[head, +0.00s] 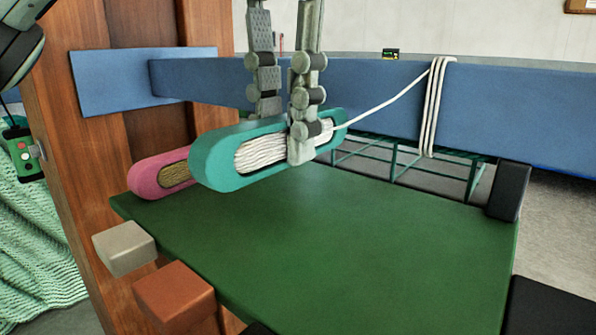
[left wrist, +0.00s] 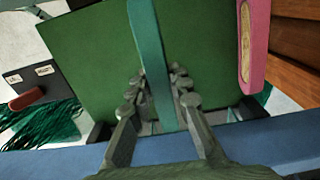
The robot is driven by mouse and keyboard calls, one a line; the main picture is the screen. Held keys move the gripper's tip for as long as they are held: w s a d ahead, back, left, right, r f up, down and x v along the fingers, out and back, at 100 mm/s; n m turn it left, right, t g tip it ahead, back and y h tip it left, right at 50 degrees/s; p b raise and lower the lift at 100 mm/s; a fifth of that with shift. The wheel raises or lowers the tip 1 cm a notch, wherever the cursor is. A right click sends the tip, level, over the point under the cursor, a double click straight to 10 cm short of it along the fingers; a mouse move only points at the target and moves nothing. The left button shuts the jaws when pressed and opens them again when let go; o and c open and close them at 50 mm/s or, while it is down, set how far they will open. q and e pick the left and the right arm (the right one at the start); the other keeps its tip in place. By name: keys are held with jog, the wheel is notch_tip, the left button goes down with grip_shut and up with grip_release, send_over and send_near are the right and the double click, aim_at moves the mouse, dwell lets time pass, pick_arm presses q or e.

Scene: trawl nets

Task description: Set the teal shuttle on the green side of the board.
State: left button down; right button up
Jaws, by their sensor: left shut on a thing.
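The teal shuttle (head: 215,163), wound with white twine, is held on edge over the back part of the green board (head: 320,235). My left gripper (head: 284,128) comes down from above, shut on the shuttle with a finger on each side. In the left wrist view the shuttle (left wrist: 150,50) shows as a narrow teal strip between the fingers (left wrist: 155,88), over the green surface (left wrist: 80,50). I cannot tell whether its lower edge touches the board. White twine runs from it to turns (head: 437,105) around the blue beam. My right gripper is not in view.
A pink shuttle (head: 145,178) with olive twine is at the board's back left, behind the teal one. The blue beam (head: 390,85) crosses behind. A grey block (head: 124,247) and a rust block (head: 174,296) sit along the left edge. The board's middle and front are clear.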

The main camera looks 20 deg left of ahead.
aim_at(297, 212)
pick_arm(q)
jog(key=shift+w+d+f, duration=0.4)
jog(key=shift+d+f, duration=0.05)
jog(key=shift+f, duration=2.05)
jog(key=c, duration=1.4)
grip_release()
jog(key=shift+r, duration=0.1)
notch_tip(297, 212, up, 12)
jog(key=shift+r, duration=0.1)
